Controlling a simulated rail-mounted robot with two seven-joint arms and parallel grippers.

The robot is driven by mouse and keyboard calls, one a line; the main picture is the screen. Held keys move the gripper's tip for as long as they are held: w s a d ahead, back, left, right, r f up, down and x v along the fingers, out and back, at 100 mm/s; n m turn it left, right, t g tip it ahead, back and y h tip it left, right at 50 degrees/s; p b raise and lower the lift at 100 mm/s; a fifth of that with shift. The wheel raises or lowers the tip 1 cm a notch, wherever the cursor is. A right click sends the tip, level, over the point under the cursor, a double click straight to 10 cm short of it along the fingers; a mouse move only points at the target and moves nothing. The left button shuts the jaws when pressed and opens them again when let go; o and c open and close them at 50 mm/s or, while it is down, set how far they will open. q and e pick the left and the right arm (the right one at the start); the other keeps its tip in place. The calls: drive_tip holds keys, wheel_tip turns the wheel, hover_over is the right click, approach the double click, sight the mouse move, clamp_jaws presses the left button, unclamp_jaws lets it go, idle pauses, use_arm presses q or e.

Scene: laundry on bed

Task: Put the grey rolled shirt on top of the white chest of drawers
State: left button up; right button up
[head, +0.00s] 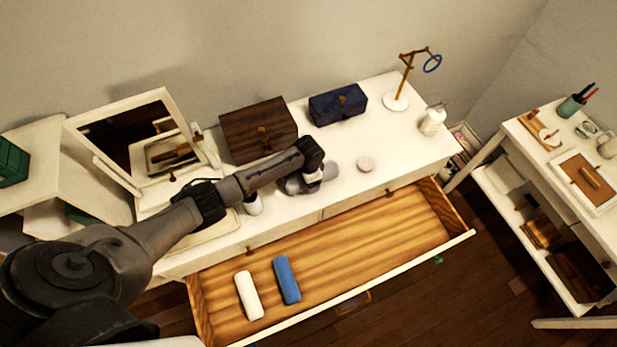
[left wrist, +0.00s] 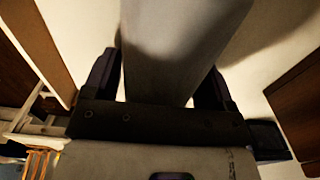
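The grey rolled shirt (head: 292,186) is at the front middle of the white chest of drawers' top (head: 378,128). My left gripper (head: 313,178) reaches down over it and hides its middle. In the left wrist view the grey rolled shirt (left wrist: 175,45) lies between the two fingers of my left gripper (left wrist: 165,85), with a finger against each side. I cannot tell whether the shirt touches the top or hangs just above it. My right gripper is not in view.
The open drawer (head: 405,225) holds a white roll (head: 249,295) and a blue roll (head: 287,280). On the top stand a brown box (head: 258,130), a dark blue box (head: 338,104), a small round pinkish item (head: 365,164), a lamp (head: 396,101) and a white bottle (head: 432,121). The right front of the top is clear.

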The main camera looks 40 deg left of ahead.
use_arm(q)
drive_tip(key=shift+o, duration=1.2)
drive_tip(key=shift+r, duration=0.1)
wheel_tip(320, 180, up, 12)
drive_tip(key=shift+r, duration=0.1)
drive_tip(key=s+d+f+t+h, duration=0.1)
drive_tip(key=s+d+f, duration=0.4)
drive_tip(key=s+d, duration=0.65)
drive_tip(key=s+r+n+t, duration=0.1)
drive_tip(key=s+r, duration=0.1)
drive_tip(key=s, duration=0.7)
drive_tip(key=s+a+r+n+t, duration=0.1)
drive_tip(key=s+r+n, duration=0.1)
drive_tip(key=s, duration=0.7)
drive_tip(key=shift+s+r+t+y, duration=0.3)
drive_tip(key=shift+s+r+y, duration=0.1)
drive_tip(key=shift+r, duration=0.4)
drive_tip(key=shift+w, duration=0.1)
drive_tip(key=shift+c, duration=0.2)
